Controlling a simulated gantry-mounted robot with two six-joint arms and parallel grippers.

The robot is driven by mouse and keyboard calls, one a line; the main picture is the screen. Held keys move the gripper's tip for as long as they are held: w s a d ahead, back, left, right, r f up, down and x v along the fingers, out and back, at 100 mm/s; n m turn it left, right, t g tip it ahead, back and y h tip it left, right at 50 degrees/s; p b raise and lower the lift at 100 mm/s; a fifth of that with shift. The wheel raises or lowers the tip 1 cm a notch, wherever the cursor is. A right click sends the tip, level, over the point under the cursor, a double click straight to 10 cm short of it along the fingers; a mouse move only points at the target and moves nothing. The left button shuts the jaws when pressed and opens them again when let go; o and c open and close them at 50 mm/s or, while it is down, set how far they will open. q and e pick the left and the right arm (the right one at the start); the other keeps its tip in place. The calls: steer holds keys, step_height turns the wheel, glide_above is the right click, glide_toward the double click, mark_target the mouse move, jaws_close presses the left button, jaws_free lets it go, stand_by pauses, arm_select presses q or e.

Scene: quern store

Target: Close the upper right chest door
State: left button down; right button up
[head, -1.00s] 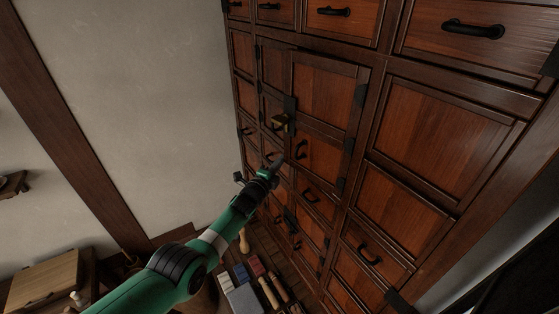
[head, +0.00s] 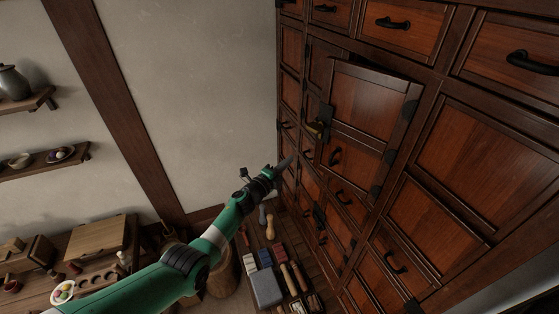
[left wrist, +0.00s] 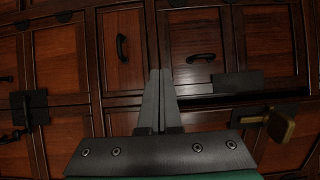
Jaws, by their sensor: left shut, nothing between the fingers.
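The chest (head: 437,190) is a tall, dark red-brown wooden cabinet with black iron fittings. Its upper door (head: 370,105) stands slightly proud of the front, with hinges on its right side and a brass-and-black latch (head: 318,124) at its left edge. My left gripper (head: 287,163) is in front of the chest, below and left of the latch, and looks apart from the door. In the left wrist view its fingers (left wrist: 158,100) are together and empty, pointing at the chest front. The brass latch piece (left wrist: 280,124) shows right of them. My right gripper is not in view.
Drawers with black handles (head: 392,23) line the chest's top. Tools and a grey block (head: 266,289) lie low beside the chest. A bench with a wooden box (head: 83,249) stands lower left, and wall shelves (head: 40,162) above it. Bare wall lies left of the chest.

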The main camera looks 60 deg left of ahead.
arm_select(q)
steer(key=s+a+r+n+g+y+b, duration=0.1)
steer(key=s+a+r+g+y, duration=0.15)
steer(key=s+a+y, duration=0.2)
steer(key=s+a+r+n+g+y, duration=0.2)
steer(key=s+a+r+y, duration=0.15)
steer(key=a, duration=0.25)
steer(key=s+d+m+t+h+b, duration=0.2)
steer(key=d+m+t+h+b, duration=0.55)
steer(key=d, duration=1.15)
steer(key=n+g+h+b, duration=0.2)
steer(key=n+h+b, duration=0.1)
steer(key=h+b, duration=0.1)
glide_toward(315, 158)
steer(key=shift+m+y, duration=0.25)
steer(key=w, duration=0.5)
steer(key=shift+w+a+r, duration=0.15)
steer(key=shift+a+r, duration=0.05)
steer(key=shift+a, duration=0.1)
steer(key=shift+w+a+f, duration=0.1)
steer(key=shift+w+a, duration=0.05)
steer(key=shift+w, duration=0.6)
